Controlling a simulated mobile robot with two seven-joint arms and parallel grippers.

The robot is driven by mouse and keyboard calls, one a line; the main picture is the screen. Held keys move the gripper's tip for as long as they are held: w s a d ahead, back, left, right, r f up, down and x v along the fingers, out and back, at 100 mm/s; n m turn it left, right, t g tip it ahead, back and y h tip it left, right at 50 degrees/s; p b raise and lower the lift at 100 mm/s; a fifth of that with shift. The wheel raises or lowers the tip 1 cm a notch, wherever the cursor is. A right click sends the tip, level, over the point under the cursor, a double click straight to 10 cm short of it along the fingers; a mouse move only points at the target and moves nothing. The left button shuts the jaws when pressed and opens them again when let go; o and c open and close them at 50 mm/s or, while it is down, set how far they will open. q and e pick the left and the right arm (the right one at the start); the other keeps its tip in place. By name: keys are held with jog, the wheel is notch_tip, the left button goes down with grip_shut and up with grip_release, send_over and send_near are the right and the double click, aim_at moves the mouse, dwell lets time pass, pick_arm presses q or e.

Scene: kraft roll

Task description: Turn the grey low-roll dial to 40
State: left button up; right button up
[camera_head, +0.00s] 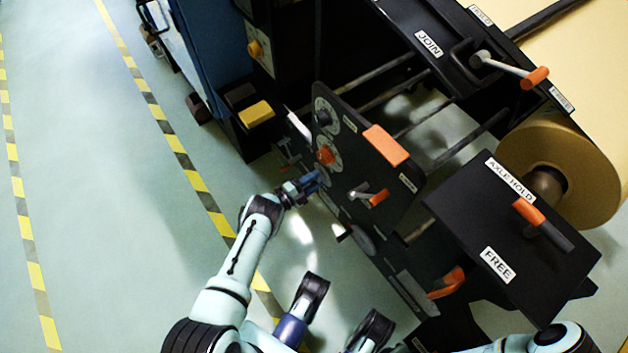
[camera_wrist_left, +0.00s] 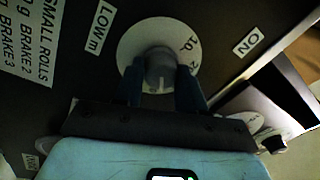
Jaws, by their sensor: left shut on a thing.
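The grey low-roll dial (camera_wrist_left: 159,68) shows in the left wrist view, on a round white scale plate (camera_wrist_left: 130,45) beside a "LOW m" label (camera_wrist_left: 100,27). Its knob has a pale pointer line. A few scale numbers show at the plate's right side; the gripper hides the lower part, and I cannot read the setting. My left gripper (camera_wrist_left: 161,88) is shut on the dial, one dark finger on each side. In the head view my left gripper (camera_head: 311,182) is at the panel's left edge, largely covering this dial. My right gripper is out of view.
The black panel also carries an orange dial (camera_head: 325,155), another dial (camera_head: 324,117) above it, and an orange-handled crank (camera_head: 378,197). A kraft roll (camera_head: 560,160) and a black "AXLE HOLD" plate (camera_head: 465,210) stand at right. Open floor (camera_head: 90,180) lies left.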

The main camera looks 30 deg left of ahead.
pick_arm(q)
jog(key=shift+m, duration=0.9)
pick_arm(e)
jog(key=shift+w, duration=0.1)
pick_arm(q)
jog(key=shift+a, duration=0.1)
jog(key=o, duration=1.1)
jog(key=shift+c, duration=0.2)
jog(key=p+v, duration=0.3)
jog(key=v, duration=1)
jog(key=shift+s+p, duration=0.25)
jog(key=shift+p, duration=0.05)
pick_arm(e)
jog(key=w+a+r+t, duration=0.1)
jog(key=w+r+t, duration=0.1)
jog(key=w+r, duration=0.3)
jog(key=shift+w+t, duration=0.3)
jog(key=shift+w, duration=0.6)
pick_arm(q)
jog(key=shift+a, duration=0.15)
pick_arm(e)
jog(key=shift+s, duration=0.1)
